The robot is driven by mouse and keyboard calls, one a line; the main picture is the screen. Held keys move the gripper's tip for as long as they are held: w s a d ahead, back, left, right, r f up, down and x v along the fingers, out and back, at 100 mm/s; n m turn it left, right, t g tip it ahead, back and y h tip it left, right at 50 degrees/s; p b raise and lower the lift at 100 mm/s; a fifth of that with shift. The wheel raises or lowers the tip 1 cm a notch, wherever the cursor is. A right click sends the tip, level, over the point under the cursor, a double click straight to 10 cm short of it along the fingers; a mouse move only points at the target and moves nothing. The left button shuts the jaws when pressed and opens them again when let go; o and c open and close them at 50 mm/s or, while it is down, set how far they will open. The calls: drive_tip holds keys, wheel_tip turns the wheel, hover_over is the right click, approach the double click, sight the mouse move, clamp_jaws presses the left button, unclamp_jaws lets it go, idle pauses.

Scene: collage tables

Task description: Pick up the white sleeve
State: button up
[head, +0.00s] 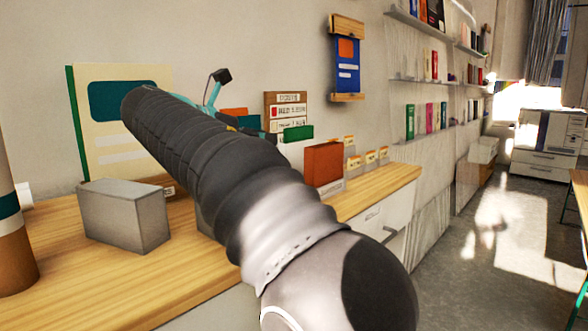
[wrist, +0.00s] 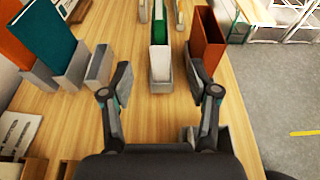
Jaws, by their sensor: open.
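In the wrist view, a narrow pale sleeve (wrist: 160,72) stands upright on the wooden table, straight ahead of my gripper (wrist: 160,84); it looks like the white sleeve. A green and white piece (wrist: 160,26) rises from it or just behind it. My gripper is open, one finger on each side of the sleeve's near end, with wood showing between. I cannot tell whether either finger touches it. In the head view, my arm hides the sleeve and most of my gripper; a dark and teal part of the gripper (head: 219,80) shows above the arm.
An orange-red folder (wrist: 207,40) stands close by the right finger. A teal book (wrist: 45,38) and a grey holder (wrist: 98,68) stand left. In the head view, a grey box (head: 124,215) sits on the table (head: 90,285); a brown box (head: 323,165) stands right of my arm.

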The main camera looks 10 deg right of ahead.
sight(283, 143)
drive_tip(key=x, duration=0.7)
drive_tip(key=shift+d+f+b, duration=0.1)
drive_tip(key=shift+d+b, duration=0.05)
drive_tip(key=shift+b, duration=0.2)
drive_tip(key=shift+x, duration=3.1)
drive_tip(key=shift+w, duration=0.1)
clamp_jaws()
